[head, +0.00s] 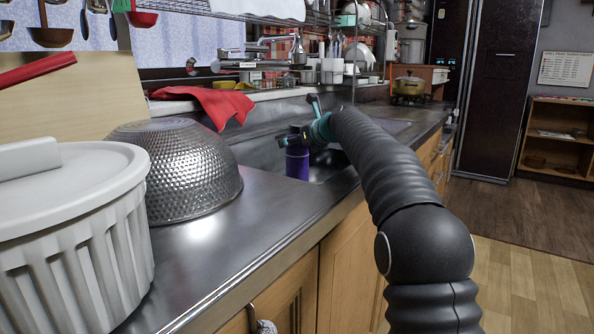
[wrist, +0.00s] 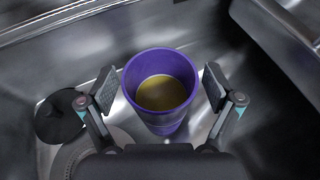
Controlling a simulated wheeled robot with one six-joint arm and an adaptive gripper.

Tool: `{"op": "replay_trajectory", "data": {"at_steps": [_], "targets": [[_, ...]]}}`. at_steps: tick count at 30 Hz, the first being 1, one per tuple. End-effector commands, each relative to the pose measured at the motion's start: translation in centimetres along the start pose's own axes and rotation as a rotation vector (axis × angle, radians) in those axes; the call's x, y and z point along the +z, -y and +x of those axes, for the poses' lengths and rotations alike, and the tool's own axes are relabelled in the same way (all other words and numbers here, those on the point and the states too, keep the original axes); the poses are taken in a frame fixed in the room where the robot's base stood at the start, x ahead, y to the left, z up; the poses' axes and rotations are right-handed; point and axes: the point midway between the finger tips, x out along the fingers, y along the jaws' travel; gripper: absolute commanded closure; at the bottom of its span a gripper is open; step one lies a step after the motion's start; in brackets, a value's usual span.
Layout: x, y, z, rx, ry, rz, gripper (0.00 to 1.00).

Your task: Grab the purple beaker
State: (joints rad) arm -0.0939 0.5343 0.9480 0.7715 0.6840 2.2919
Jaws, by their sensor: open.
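The purple beaker (wrist: 160,122) stands upright in the metal sink in the wrist view, with yellowish-brown contents or a yellowish-brown bottom inside. In the head view the purple beaker (head: 297,161) shows at the sink, partly hidden by my gripper. My gripper (wrist: 160,82) is open, with one finger pad on each side of the beaker's rim. A small gap seems to lie between each pad and the beaker. In the head view my gripper (head: 296,138) is over the beaker, its jaws partly hidden by my arm.
The sink wall (wrist: 40,50) rises close to the beaker, with a drain (wrist: 85,155) at the lower left. A hammered metal bowl (head: 180,175), a white ribbed container (head: 75,240) and a red cloth (head: 212,103) are on the left. A dish rack (head: 355,55) stands behind.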

Motion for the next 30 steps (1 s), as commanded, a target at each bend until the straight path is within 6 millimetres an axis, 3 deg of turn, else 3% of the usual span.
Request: {"op": "replay_trajectory", "data": {"at_steps": [7, 15, 18, 30], "targets": [[0.01, -0.01, 0.09, 0.0, 0.0, -0.001, 0.12], [0.0, -0.01, 0.08, 0.0, 0.0, -0.001, 0.8], [-0.01, -0.01, 0.08, 0.0, 0.0, -0.001, 1.0], [0.97, -0.01, -0.35, -0.001, 0.003, -0.002, 1.0]]}}
